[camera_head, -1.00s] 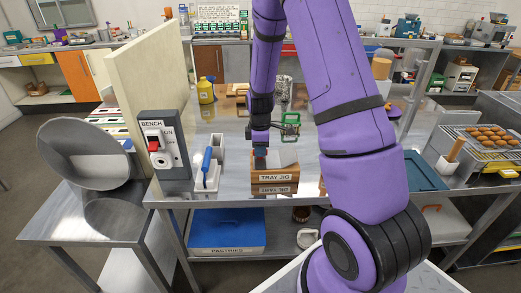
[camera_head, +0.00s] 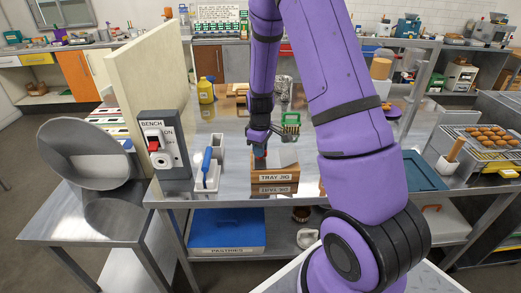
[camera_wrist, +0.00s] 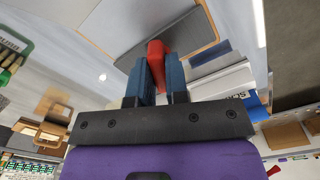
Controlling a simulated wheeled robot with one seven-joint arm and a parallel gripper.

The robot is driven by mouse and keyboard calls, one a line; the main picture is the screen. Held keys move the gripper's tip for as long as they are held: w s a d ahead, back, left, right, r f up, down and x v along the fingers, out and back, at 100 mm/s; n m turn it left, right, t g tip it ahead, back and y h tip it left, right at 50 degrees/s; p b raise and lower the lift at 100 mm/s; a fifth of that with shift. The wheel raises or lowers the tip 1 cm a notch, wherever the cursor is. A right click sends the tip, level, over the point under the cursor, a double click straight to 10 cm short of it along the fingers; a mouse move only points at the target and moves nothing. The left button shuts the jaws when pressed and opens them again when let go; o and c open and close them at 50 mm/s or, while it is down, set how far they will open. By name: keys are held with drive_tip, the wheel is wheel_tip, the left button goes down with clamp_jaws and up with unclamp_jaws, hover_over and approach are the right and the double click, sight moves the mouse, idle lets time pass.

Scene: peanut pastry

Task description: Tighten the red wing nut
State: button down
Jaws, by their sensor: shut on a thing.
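The red wing nut (camera_wrist: 157,48) shows in the wrist view between the two blue fingers of my gripper (camera_wrist: 154,75). My gripper is shut on it, and the fingers hide its lower part. In the head view my gripper (camera_head: 260,155) points down at the left part of the wooden tray jig (camera_head: 289,177). A small bit of red shows at its fingertips. The jig has a "TRAY JIG" label on its front and a pale top plate. The nut's thread and its seating are hidden.
A bench switch panel (camera_head: 177,150) and a blue-handled tool (camera_head: 207,160) in a white holder stand left of the jig. A teal tray (camera_head: 423,171) lies to the right, past my arm.

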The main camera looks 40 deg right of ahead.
drive_tip(key=shift+m, duration=1)
drive_tip(key=m, duration=0.3)
drive_tip(key=shift+m, duration=1.9)
drive_tip(key=m, duration=0.3)
drive_tip(key=shift+m, duration=0.3)
